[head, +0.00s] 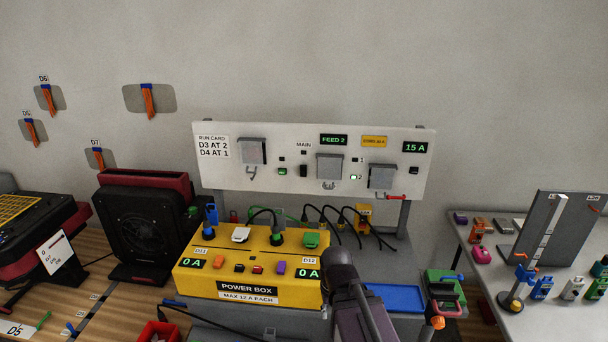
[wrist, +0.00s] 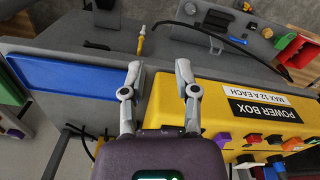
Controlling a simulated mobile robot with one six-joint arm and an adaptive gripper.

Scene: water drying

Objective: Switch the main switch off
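The white panel (head: 226,178) on the wall side carries the word MAIN (head: 304,145). A small dark square (head: 303,152) sits below that word, with a black rocker-like part (head: 303,170) under it; its on or off position is too small to tell. A green-lit part (head: 282,171) is to their left. In the wrist view my gripper (wrist: 158,70) is open, its two fingers apart with nothing between them. In the head view my arm hides the fingertips.
Grey covers (head: 252,151) (head: 329,167) (head: 381,177) stand out from the panel. Plugs and black cables (head: 340,212) lie between the power box and panel. The power box reads 0 A twice. A black fan unit (head: 140,235) stands left; a side table (head: 465,245) is right.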

